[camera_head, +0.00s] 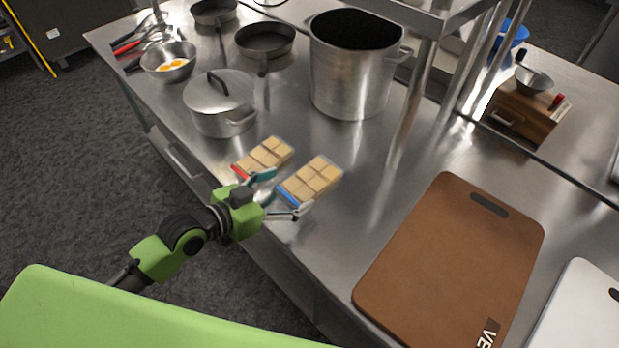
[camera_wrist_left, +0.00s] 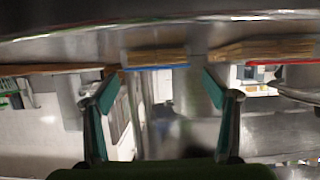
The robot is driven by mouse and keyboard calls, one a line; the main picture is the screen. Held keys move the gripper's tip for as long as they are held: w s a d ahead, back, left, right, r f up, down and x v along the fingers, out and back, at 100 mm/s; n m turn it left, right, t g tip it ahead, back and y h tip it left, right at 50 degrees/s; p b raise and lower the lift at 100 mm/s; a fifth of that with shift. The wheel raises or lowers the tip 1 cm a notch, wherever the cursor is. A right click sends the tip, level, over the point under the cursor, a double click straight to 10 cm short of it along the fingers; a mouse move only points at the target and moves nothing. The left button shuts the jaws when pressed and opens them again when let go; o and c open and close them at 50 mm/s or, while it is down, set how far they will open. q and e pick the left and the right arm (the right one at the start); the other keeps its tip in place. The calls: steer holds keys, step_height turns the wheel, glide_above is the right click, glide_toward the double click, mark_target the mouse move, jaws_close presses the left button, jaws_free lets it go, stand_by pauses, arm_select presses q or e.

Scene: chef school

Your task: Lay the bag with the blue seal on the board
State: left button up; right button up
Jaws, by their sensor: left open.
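The bag with the blue seal (camera_head: 312,179) lies flat on the steel counter, clear with tan blocks inside, its blue edge toward the counter's front. The wrist view shows it edge-on (camera_wrist_left: 156,58). My left gripper (camera_head: 283,194) is open at the blue edge, one finger on either side. In the wrist view the fingertips (camera_wrist_left: 158,80) appear apart, with the blue strip in line between them; contact cannot be told. A similar bag with a red seal (camera_head: 264,157) lies just left. The brown board (camera_head: 450,260) lies flat to the right, empty. My right gripper is not in view.
A lidded pot (camera_head: 220,105) and a tall stockpot (camera_head: 352,70) stand behind the bags. A white board (camera_head: 582,312) lies right of the brown one. Shelf posts (camera_head: 420,90) rise at the back. Bare counter (camera_head: 365,195) separates the blue-sealed bag and brown board.

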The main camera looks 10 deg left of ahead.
mark_target(308, 179)
arm_select(q)
steer(key=shift+r+x, duration=0.2)
steer(key=shift+x, duration=0.85)
steer(key=p+x, duration=0.2)
steer(key=x, duration=0.2)
steer(key=shift+w+d, duration=0.15)
steer(key=shift+d, duration=0.15)
steer(key=shift+w+d, duration=0.1)
steer(key=shift+w, duration=0.05)
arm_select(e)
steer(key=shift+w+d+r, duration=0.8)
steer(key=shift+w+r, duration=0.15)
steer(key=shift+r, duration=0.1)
arm_select(q)
steer(key=c, duration=1.4)
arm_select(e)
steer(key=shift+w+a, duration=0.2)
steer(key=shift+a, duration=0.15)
arm_select(q)
steer(key=shift+o, duration=0.2)
